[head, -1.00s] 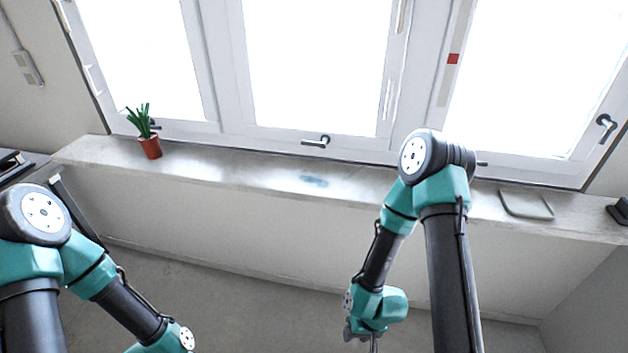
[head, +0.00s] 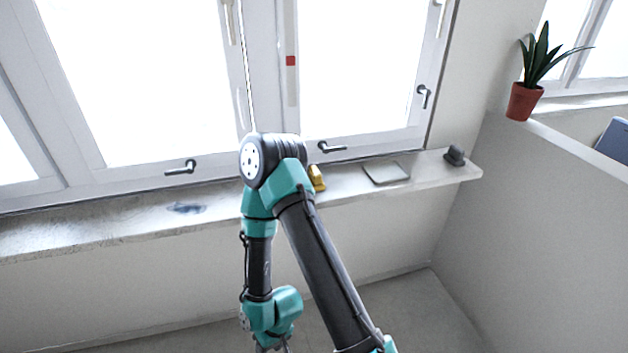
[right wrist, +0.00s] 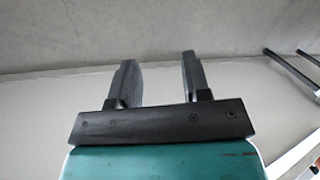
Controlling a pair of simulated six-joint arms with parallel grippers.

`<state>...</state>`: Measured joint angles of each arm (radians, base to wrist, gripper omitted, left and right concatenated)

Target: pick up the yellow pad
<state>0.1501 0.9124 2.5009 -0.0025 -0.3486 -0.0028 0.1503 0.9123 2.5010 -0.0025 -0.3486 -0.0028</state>
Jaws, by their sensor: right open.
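A small yellow object (head: 318,178), the only yellow thing in view, rests on the window sill in the head view. My right arm's upper joint partly hides it, so its full shape does not show and I cannot tell if it is a pad. My right gripper (head: 272,347) hangs low at the bottom edge of the head view, well below the sill. In the right wrist view the right gripper (right wrist: 157,64) has its two fingers apart with nothing between them. My left gripper is in neither current view.
The sill (head: 120,230) runs under the windows. A flat grey plate (head: 386,173) and a small dark object (head: 454,155) lie to the right of the yellow object. A potted plant (head: 523,101) stands on a partition wall (head: 550,190) at right. The sill's left stretch is mostly clear.

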